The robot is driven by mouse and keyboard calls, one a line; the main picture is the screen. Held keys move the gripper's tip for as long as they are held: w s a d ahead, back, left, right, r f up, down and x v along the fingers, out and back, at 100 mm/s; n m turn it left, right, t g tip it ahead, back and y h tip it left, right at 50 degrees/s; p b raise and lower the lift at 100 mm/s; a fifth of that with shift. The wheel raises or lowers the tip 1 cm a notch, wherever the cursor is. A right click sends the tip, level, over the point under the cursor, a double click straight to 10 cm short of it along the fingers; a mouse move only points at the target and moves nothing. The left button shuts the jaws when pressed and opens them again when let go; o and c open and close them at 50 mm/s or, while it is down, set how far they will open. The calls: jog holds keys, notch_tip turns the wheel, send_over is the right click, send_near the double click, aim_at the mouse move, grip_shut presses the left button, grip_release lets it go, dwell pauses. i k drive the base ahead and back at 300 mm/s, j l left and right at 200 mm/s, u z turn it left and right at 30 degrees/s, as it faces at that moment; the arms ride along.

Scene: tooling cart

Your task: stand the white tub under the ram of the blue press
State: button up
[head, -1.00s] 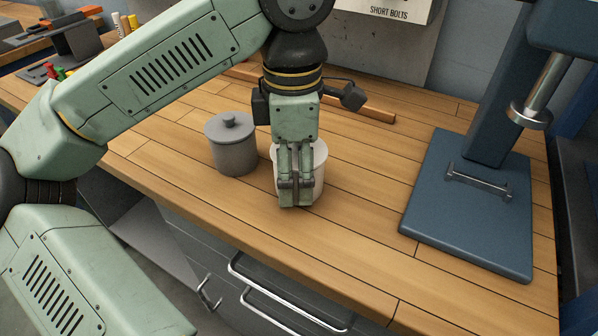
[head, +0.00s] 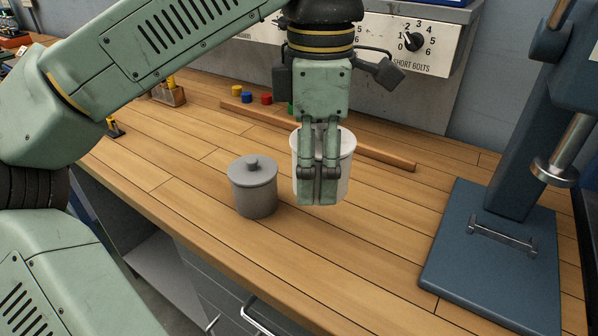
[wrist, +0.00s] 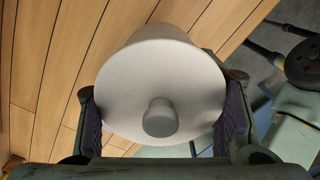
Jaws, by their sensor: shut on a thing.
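The white tub (head: 345,168) is between the fingers of my gripper (head: 319,188) in the head view, upright and apparently lifted off the bench. In the wrist view the tub (wrist: 160,80) shows a round top with a knob, with a finger pad on each side. The gripper hides the tub's front in the head view. The blue press (head: 510,140) stands at the right, well apart from the tub. Its ram (head: 564,148) ends in a metal disc above the blue base plate (head: 455,250).
A grey lidded canister (head: 254,188) stands just left of the tub. A wooden strip (head: 375,153) lies behind it. A metal bar (head: 502,240) sits on the press base. The bench (head: 355,250) is clear between canister and press.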

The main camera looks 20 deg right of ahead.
aim_at(496, 260)
jog(key=k+j, duration=0.2)
jog(key=k, duration=0.25)
jog(key=k+j, duration=0.2)
jog(key=k, duration=0.3)
